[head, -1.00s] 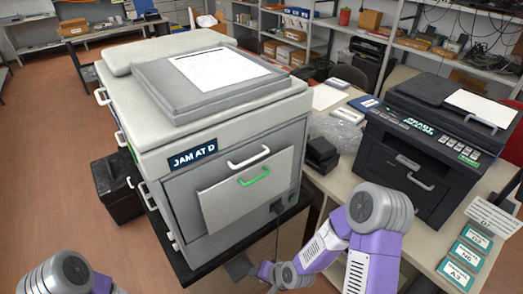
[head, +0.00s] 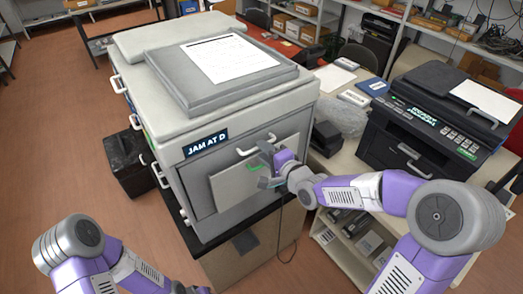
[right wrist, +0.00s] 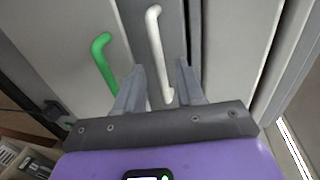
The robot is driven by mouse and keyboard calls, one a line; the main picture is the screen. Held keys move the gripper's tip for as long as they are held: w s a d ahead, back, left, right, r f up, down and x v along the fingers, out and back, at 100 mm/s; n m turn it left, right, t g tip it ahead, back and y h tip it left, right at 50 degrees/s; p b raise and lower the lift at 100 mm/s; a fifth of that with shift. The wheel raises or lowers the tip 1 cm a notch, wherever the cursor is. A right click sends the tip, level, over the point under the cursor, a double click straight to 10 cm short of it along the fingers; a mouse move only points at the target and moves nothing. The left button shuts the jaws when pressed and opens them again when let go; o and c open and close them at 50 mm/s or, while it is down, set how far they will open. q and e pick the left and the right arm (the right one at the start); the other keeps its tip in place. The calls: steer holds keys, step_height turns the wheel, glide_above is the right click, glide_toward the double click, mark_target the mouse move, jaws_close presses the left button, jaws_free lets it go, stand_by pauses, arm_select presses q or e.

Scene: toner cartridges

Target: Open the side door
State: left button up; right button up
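The large grey-white copier (head: 165,95) stands on a dark-topped stand, with a "JAM AT D" label (head: 206,143) on its near side. This side has a pale panel (head: 228,188) with a green handle (head: 255,161) and a white handle (head: 256,146) above it. My right gripper (head: 265,172) is at the handles, covering part of the green one. In the right wrist view its fingers (right wrist: 160,75) are apart, with the white handle (right wrist: 157,45) between them in the picture and the green handle (right wrist: 104,62) left of them. I see no clear grip.
A black printer (head: 440,125) stands on the table at right, beyond my right arm. A black bin (head: 128,163) is on the floor left of the copier. A cable (head: 283,235) hangs by the stand. Floor at left is clear.

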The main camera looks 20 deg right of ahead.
steer(key=shift+x, duration=1)
steer(key=shift+c, duration=0.3)
jaws_close()
